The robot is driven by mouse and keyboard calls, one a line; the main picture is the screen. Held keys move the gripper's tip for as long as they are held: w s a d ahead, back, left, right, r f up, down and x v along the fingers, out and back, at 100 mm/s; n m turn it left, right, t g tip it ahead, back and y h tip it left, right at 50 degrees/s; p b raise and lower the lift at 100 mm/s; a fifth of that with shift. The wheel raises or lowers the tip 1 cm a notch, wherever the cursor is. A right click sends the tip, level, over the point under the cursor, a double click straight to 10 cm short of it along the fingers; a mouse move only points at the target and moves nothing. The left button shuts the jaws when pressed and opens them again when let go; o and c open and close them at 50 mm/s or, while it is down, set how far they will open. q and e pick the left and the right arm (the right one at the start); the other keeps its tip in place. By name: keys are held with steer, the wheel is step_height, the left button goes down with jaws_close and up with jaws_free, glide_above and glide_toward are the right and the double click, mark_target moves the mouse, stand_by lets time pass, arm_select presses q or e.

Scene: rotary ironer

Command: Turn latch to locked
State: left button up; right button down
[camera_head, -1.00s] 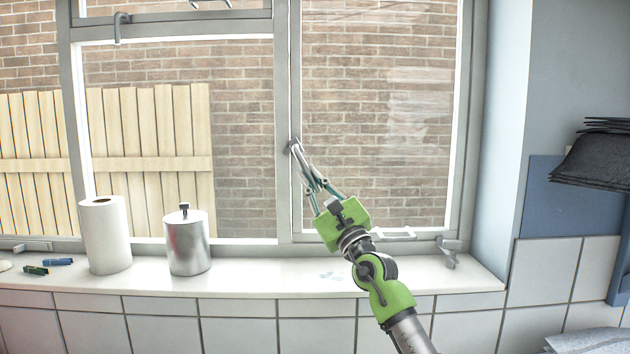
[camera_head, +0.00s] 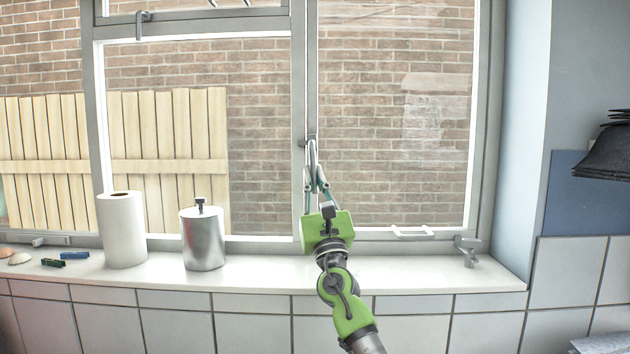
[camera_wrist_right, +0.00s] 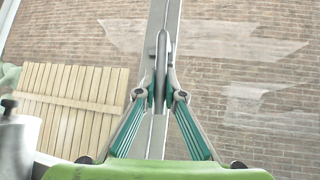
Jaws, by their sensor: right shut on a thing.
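The window latch (camera_head: 311,146) is a grey metal handle on the vertical frame bar between the two panes. My right gripper (camera_head: 314,168) is at the latch, with its fingers shut on the latch handle. In the right wrist view the latch handle (camera_wrist_right: 161,70) stands upright, in line with the frame bar, between the fingertips of my right gripper (camera_wrist_right: 160,95). The latch's base is partly hidden behind the fingers. My left gripper is not in view.
A paper towel roll (camera_head: 122,230) and a metal canister (camera_head: 203,240) stand on the white sill (camera_head: 270,275), left of my right arm. Small pegs (camera_head: 74,255) lie farther left. A stay handle (camera_head: 412,232) and a bracket (camera_head: 467,250) are on the lower right frame.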

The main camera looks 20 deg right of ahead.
steer(key=c, duration=2.1)
jaws_free()
steer(key=v, duration=1.2)
steer(key=shift+r, duration=0.15)
